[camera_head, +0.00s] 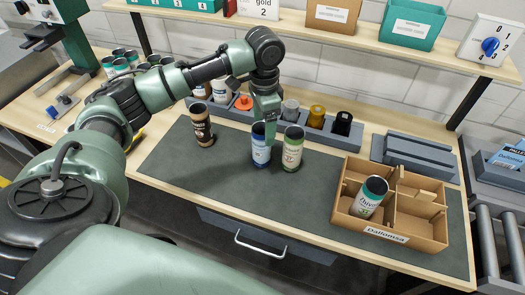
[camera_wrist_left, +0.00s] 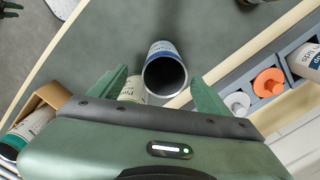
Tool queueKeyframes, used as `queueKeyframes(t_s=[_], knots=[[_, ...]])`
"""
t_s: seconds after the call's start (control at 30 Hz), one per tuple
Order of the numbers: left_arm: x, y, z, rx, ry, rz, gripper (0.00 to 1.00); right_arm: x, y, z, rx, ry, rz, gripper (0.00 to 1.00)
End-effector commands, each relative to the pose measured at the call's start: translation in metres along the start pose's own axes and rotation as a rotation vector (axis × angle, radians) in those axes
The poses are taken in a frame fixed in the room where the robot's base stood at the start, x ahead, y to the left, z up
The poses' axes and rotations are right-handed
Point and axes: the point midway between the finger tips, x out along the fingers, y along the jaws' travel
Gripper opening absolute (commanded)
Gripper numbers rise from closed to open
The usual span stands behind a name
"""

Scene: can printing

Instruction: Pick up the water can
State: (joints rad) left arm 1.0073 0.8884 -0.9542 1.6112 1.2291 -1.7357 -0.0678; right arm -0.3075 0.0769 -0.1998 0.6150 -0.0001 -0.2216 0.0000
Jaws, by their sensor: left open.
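A white-and-blue can (camera_head: 261,148), apparently the water can, stands upright on the grey mat. In the wrist view this can (camera_wrist_left: 165,72) shows its dark open top ahead of and between my left gripper's fingers (camera_wrist_left: 158,95). In the head view my left gripper (camera_head: 267,117) is open, just above and behind that can, partly covering its rim. A cream can with a green label (camera_head: 293,152) stands close to the right of it. It also shows beside one finger in the wrist view (camera_wrist_left: 132,90). My right gripper is not seen.
A brown can (camera_head: 202,127) stands to the left. A divided cardboard box (camera_head: 424,228) at right holds one tilted can (camera_head: 370,198). A grey rack with colored pots (camera_head: 316,117) lies behind. The mat (camera_head: 240,186) is clear in front of the cans.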

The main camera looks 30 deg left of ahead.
Motion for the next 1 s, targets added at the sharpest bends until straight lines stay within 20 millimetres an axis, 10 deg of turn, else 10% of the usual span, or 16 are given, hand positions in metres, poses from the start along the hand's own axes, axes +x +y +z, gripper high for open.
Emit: queueKeyframes(t_s=[0.7,1.0], knots=[[0.081,-0.005,0.005,0.000,-0.001,0.000,0.77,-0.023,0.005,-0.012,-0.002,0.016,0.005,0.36],[0.084,-0.005,0.005,0.001,0.000,-0.001,0.66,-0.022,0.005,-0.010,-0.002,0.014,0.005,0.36]])
